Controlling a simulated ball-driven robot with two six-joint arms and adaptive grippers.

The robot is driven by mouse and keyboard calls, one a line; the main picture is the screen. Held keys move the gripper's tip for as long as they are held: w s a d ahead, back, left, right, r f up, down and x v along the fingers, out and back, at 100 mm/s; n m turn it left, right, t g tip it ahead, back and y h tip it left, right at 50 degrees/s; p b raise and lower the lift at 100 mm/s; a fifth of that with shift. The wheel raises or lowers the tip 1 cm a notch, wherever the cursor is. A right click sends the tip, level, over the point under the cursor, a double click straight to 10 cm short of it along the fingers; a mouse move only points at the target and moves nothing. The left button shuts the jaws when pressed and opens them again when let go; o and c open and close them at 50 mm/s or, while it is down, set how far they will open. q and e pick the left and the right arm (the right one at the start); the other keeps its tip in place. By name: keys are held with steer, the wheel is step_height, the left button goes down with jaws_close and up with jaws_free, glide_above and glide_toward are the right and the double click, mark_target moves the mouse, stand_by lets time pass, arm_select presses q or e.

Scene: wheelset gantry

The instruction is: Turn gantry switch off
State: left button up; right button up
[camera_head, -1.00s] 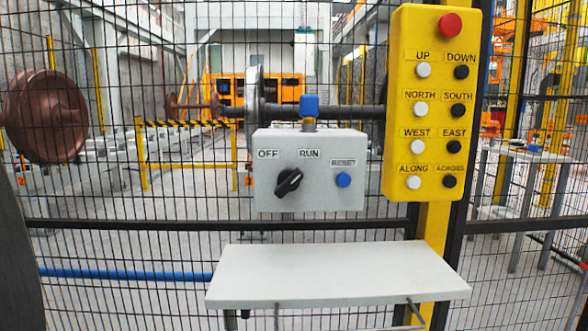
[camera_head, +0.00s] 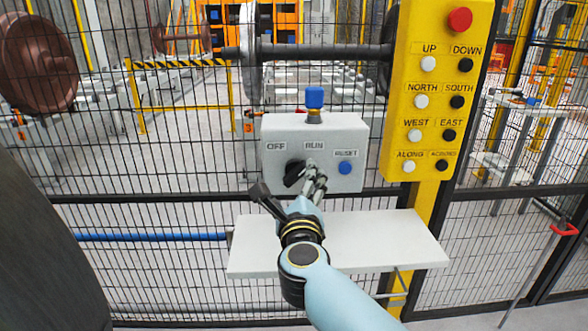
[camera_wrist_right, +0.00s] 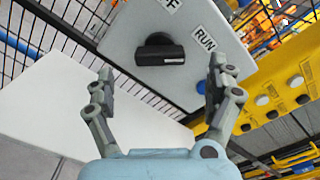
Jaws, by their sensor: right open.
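The grey control box (camera_head: 345,125) hangs on the mesh fence, labelled OFF, RUN and RESET. Its black rotary switch (camera_head: 294,172) is partly hidden by my right gripper (camera_head: 287,182) in the head view. In the right wrist view, the switch (camera_wrist_right: 160,50) is fully visible, its handle's marked end toward the RUN side. My right gripper is open, its fingers (camera_wrist_right: 161,70) spread on either side of the switch and not visibly touching it. My left gripper is not in view.
A blue RESET button (camera_head: 345,168) sits right of the switch. A yellow pendant (camera_head: 440,90) with several buttons and a red stop hangs to the right. A white shelf (camera_head: 395,240) lies below the box, under my right arm. The black mesh fence stands behind.

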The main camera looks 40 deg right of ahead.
mark_target(294, 176)
steer(key=x, duration=0.6)
steer(key=shift+w+d, duration=0.2)
steer(key=shift+w, duration=0.15)
steer(key=shift+c, duration=0.3)
steer(key=c, duration=1.1)
